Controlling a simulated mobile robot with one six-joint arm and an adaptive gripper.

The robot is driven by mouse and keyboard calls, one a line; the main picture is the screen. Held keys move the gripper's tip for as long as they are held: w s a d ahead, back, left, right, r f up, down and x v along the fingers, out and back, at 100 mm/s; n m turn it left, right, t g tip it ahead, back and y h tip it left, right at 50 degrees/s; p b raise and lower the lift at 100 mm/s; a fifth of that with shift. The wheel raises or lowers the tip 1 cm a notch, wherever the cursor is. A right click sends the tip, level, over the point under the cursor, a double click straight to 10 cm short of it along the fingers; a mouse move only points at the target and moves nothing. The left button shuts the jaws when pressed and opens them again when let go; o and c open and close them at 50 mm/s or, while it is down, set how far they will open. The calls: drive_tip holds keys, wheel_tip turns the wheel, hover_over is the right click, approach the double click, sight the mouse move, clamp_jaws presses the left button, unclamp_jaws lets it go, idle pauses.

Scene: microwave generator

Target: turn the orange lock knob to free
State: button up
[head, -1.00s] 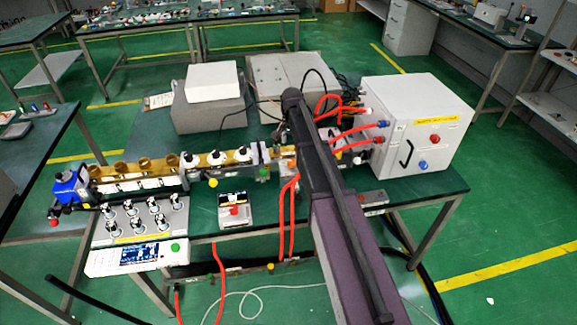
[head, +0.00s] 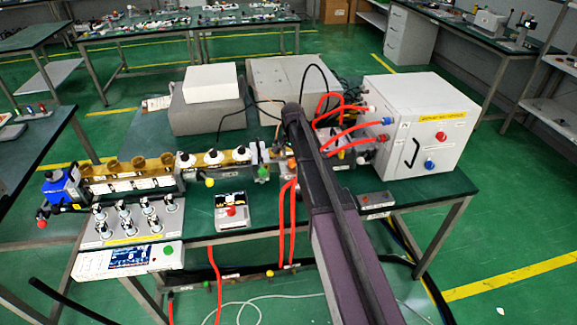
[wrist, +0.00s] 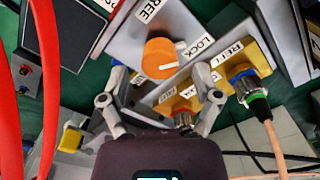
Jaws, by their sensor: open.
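The orange lock knob (wrist: 160,58) shows in the wrist view on a light grey panel, with a white mark on its face pointing right towards the LOCK label (wrist: 195,48). A FREE label (wrist: 150,9) is farther up the panel. My gripper (wrist: 160,82) is open, its two fingers apart on the left and right below the knob in the picture. Nothing is between the fingertips that I can see held. I cannot tell whether a finger touches the panel. In the head view my arm covers the gripper.
Red hoses (wrist: 48,90) hang at the left of the wrist view. A yellow block with cable connectors (wrist: 245,85) sits close right of the knob. In the head view, a white cabinet (head: 415,130) stands right of my arm, and a blue device (head: 62,188) is at the left.

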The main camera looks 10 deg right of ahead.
drive_tip(key=shift+f+b, duration=0.65)
drive_tip(key=shift+f, duration=0.25)
